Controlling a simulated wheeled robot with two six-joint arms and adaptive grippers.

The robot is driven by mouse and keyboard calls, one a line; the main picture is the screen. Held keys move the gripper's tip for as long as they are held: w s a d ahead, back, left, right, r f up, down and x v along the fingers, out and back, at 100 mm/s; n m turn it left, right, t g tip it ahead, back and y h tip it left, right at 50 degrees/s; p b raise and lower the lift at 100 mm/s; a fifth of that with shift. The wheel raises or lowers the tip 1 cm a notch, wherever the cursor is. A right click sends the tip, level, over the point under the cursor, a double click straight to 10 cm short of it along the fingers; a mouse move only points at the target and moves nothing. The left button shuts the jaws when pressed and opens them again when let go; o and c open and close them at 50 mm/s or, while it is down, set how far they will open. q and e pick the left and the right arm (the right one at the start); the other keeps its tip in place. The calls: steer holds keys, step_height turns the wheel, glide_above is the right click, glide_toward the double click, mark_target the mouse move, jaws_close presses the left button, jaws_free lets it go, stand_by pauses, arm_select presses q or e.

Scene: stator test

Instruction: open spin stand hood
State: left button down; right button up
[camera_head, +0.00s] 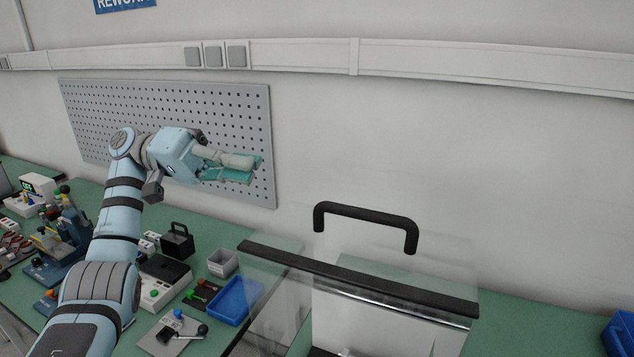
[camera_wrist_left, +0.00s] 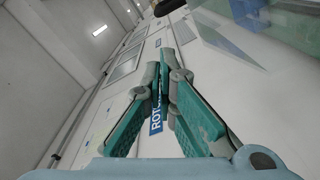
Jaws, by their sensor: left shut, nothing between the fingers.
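The spin stand hood (camera_head: 350,278) is a clear box with a dark strip along its upper edge, at the lower middle of the head view. Its black handle (camera_head: 366,217) stands up from the hood. My left gripper (camera_head: 250,168) is in the air left of the handle and apart from it, in front of the pegboard. Its fingers also show in the left wrist view (camera_wrist_left: 163,62), where the tips meet with nothing between them. The inside of the hood shows only faintly through the clear walls. My right gripper is in neither view.
A pegboard (camera_head: 100,108) hangs on the wall behind my left arm. A blue bin (camera_head: 235,300), a grey bin (camera_head: 223,262) and small devices stand on the green bench left of the hood. Another blue bin (camera_head: 622,333) is at the far right. The air above the handle is clear.

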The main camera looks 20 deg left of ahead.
arm_select(q)
steer(key=p, duration=0.1)
glide_above(298, 231)
steer(key=w+a, duration=0.1)
steer(key=w, duration=0.3)
steer(key=shift+s+r, duration=0.2)
steer(key=shift+r, duration=0.2)
steer(key=shift+s+d+f, duration=0.25)
steer(key=shift+s+f, duration=0.25)
steer(key=shift+s, duration=0.1)
steer(key=shift+s+d+f, duration=0.2)
steer(key=shift+s+f, duration=0.3)
steer(key=shift+s, duration=0.7)
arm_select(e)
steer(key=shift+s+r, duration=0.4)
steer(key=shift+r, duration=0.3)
